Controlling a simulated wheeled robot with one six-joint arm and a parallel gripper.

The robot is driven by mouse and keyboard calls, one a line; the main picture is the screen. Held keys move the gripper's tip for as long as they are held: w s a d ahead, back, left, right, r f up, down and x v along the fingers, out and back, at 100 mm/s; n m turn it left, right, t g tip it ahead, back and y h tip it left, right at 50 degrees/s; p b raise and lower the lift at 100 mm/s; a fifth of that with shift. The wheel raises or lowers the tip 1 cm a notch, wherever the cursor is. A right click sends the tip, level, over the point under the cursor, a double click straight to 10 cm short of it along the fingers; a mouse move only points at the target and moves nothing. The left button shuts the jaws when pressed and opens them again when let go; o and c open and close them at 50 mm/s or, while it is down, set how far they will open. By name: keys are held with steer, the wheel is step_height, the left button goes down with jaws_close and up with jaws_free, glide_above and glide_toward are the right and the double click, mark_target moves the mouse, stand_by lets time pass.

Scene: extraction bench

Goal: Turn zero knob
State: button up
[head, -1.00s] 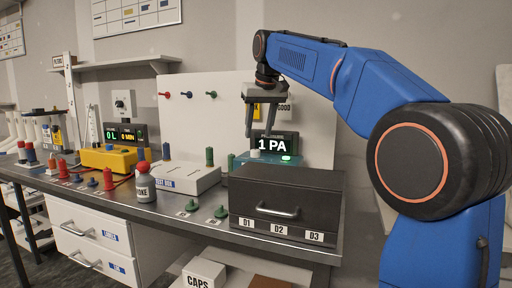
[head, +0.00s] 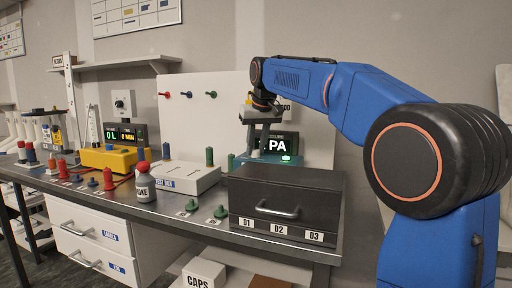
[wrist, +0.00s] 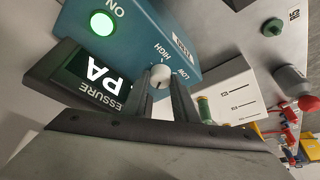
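The zero knob (wrist: 160,75) is a small white dial on the teal pressure unit (wrist: 130,28), with HIGH and LOW marks beside it in the wrist view. My gripper (wrist: 161,82) has one finger on each side of the knob. Whether the fingers touch it is unclear. In the head view my gripper (head: 257,152) points down at the unit's left part and hides the knob. The unit's display (head: 278,145) reads PA, with its number hidden by my gripper. A green ON light (wrist: 102,23) glows on the unit.
A white box (head: 186,178) with green and blue posts is to the left. A pegboard (head: 225,110) stands behind.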

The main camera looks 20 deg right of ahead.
steer(key=shift+c, duration=0.7)
steer(key=shift+n+y, duration=0.4)
steer(key=shift+n, duration=0.6)
steer(key=o, duration=1.1)
steer(key=shift+c, duration=0.2)
steer(key=v, duration=1.7)
steer(key=shift+r, duration=0.25)
steer(key=shift+d, duration=0.1)
